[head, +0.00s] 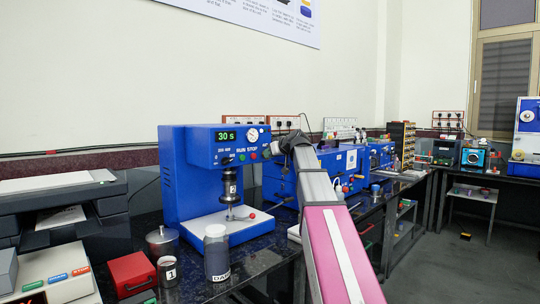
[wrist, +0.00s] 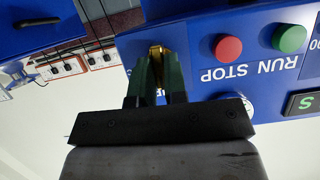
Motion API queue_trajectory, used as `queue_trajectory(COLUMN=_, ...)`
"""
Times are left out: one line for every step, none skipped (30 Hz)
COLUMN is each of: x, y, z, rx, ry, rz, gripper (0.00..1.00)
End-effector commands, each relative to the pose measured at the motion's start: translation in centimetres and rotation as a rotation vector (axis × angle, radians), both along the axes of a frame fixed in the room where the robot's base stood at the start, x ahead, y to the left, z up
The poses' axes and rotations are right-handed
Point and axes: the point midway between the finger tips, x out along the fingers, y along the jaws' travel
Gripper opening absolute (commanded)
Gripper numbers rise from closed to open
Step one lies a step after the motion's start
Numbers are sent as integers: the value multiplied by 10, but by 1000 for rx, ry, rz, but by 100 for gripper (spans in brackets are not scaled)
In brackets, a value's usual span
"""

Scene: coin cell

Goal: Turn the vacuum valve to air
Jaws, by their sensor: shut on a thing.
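The blue mixer (head: 190,190) stands on the dark bench, with a lit "30 s" display and RUN and STOP buttons on its front. My gripper (head: 270,149) is at the right edge of that front panel. In the wrist view, which is upside down, the two dark green fingers of my gripper (wrist: 157,75) are shut on a small brass part, seemingly the vacuum valve handle (wrist: 156,49). It sits on the blue panel beside the red STOP button (wrist: 228,48). Its tip and any air or vacuum marking are hidden, so I cannot tell its setting.
A green RUN button (wrist: 289,38) and a partly hidden gauge (wrist: 245,100) are close by. A cup labelled 2 (head: 230,187) is under the mixer head. A jar (head: 216,255), a cup labelled 1 (head: 168,272) and a red box (head: 131,273) stand in front.

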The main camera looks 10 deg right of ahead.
Motion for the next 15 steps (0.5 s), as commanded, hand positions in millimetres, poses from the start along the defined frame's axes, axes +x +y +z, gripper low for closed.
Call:
queue_trajectory(x=-1, y=1, z=-1, rx=-14, ry=-6, rz=2, gripper=0)
queue_trajectory(x=-1, y=1, z=-1, rx=-22, ry=-11, rz=2, gripper=0)
queue_trajectory(x=-1, y=1, z=-1, rx=-30, ry=-16, rz=2, gripper=0)
queue_trajectory(x=-1, y=1, z=-1, rx=-36, ry=-20, rz=3, gripper=0)
queue_trajectory(x=-1, y=1, z=-1, rx=-40, ry=-23, rz=3, gripper=0)
queue_trajectory(x=-1, y=1, z=-1, rx=-45, ry=-26, rz=3, gripper=0)
queue_trajectory(x=-1, y=1, z=-1, rx=-48, ry=-28, rz=2, gripper=0)
queue_trajectory(x=-1, y=2, z=-2, rx=-51, ry=-29, rz=3, gripper=0)
queue_trajectory(x=0, y=1, z=-2, rx=-53, ry=-31, rz=3, gripper=0)
queue_trajectory(x=0, y=1, z=-2, rx=-54, ry=-32, rz=2, gripper=0)
queue_trajectory(x=0, y=1, z=-2, rx=-56, ry=-33, rz=3, gripper=0)
queue_trajectory(x=0, y=1, z=-2, rx=-57, ry=-33, rz=3, gripper=0)
queue_trajectory(x=0, y=1, z=-2, rx=-57, ry=-33, rz=3, gripper=0)
queue_trajectory(x=0, y=1, z=-2, rx=-57, ry=-33, rz=3, gripper=0)
queue_trajectory(x=0, y=1, z=-2, rx=-57, ry=-33, rz=3, gripper=0)
